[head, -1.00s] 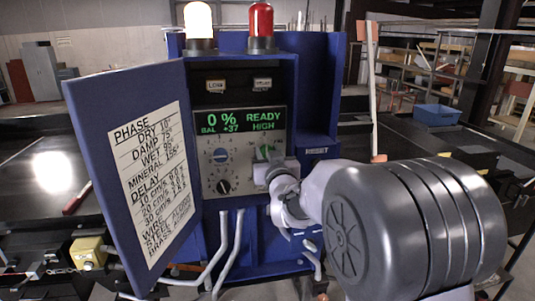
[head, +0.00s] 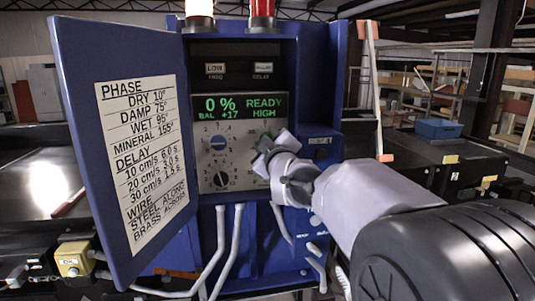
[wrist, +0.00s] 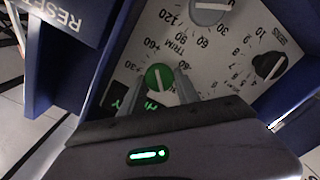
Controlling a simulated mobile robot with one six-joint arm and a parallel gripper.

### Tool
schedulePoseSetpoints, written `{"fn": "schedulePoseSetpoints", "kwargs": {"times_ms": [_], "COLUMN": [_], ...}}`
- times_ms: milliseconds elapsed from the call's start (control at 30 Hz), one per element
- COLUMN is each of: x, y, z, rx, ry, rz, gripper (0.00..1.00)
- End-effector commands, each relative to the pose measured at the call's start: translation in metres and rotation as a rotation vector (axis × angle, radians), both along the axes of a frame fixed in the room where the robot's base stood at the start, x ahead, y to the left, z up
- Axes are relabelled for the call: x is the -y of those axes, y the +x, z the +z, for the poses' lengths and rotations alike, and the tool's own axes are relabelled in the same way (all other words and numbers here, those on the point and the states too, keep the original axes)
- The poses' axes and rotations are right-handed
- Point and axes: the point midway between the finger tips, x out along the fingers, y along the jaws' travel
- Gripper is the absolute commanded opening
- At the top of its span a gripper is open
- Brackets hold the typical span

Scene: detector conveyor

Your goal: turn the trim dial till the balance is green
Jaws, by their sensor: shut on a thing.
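The trim dial (wrist: 157,74) is a round green knob with a white pointer line, beside the word TRIM in the wrist view. My gripper (wrist: 158,86) is shut on it, one finger on each side. In the head view my gripper (head: 268,146) is at the right of the grey panel (head: 238,168) and hides most of the dial. The display (head: 239,107) above reads 0 %, READY, BAL +17 and HIGH in green letters.
The open blue door (head: 75,100) with a printed settings sheet (head: 140,155) stands at the left. A RESET label (head: 320,140) is on the right side; pale conduits (head: 220,245) hang below.

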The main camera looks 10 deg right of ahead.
Motion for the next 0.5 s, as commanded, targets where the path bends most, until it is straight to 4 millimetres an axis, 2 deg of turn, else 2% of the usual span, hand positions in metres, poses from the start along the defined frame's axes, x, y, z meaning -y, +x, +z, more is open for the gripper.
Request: {"fn": "schedulePoseSetpoints", "kwargs": {"times_ms": [33,500], "x": [-0.0001,-0.0008], "y": [0.0001,0.0001], "z": [-0.0048,-0.0029], "rx": [0.000,0.001], "ry": [-0.041,-0.448], "rz": [0.000,-0.001], "gripper": [0.00,0.00]}}
